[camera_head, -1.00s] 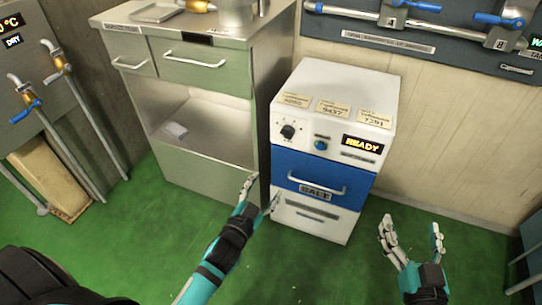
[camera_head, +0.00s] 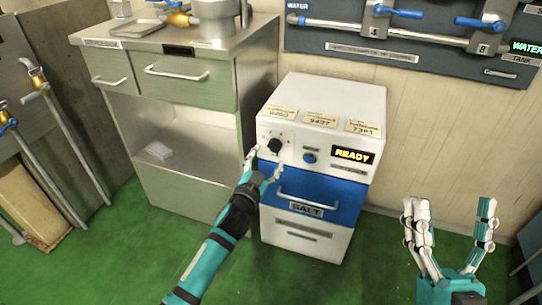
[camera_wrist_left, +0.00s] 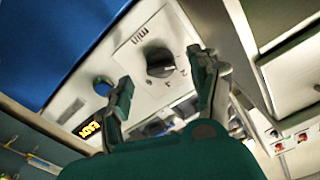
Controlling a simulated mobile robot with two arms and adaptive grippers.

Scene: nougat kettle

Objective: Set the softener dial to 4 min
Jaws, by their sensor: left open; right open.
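The softener (camera_head: 334,98) is a white and blue cabinet with a lit "READY" display (camera_head: 352,155). Its black dial (camera_head: 275,146) is on the upper left of the front panel. The dial (camera_wrist_left: 160,62) also shows in the left wrist view, with a "min" label and a few marks beside it; its exact setting is too small to read. My left gripper (camera_head: 262,167) is open just in front of the dial. In the left wrist view its fingertips (camera_wrist_left: 162,72) are on either side of the dial, apart from it. My right gripper (camera_head: 449,220) is open and empty at the right.
A blue button (camera_head: 310,158) is right of the dial, above the blue "SALT" drawer (camera_head: 307,208). A steel cabinet (camera_head: 190,80) stands close on the left. Pipes with blue valve handles (camera_head: 398,13) run along the wall. Green floor is free in front.

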